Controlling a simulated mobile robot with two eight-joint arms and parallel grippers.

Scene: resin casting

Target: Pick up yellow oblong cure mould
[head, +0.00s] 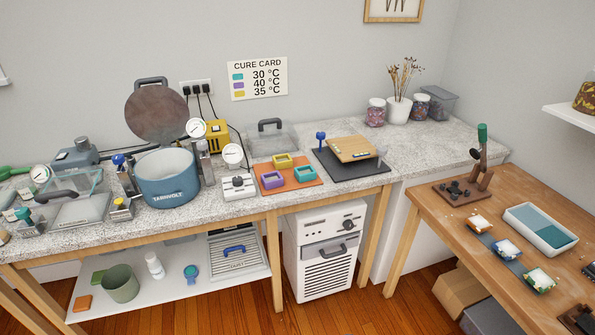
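The yellow oblong cure mould (275,161) sits at the back of an orange mat (262,164) on the speckled counter. It looks like a small open frame with rounded corners. A purple mould (272,186) lies in front of it to the left, and a teal mould (305,181) lies in front of it to the right. All three are on the mat, close together. Neither of my grippers shows in the head view.
A grey control box (239,187) with a gauge stands left of the mat. A dark mat (350,172) with a wooden board (352,147) lies to the right. Behind is a clear lidded box (272,138). A blue pot (166,180) with raised lid stands further left.

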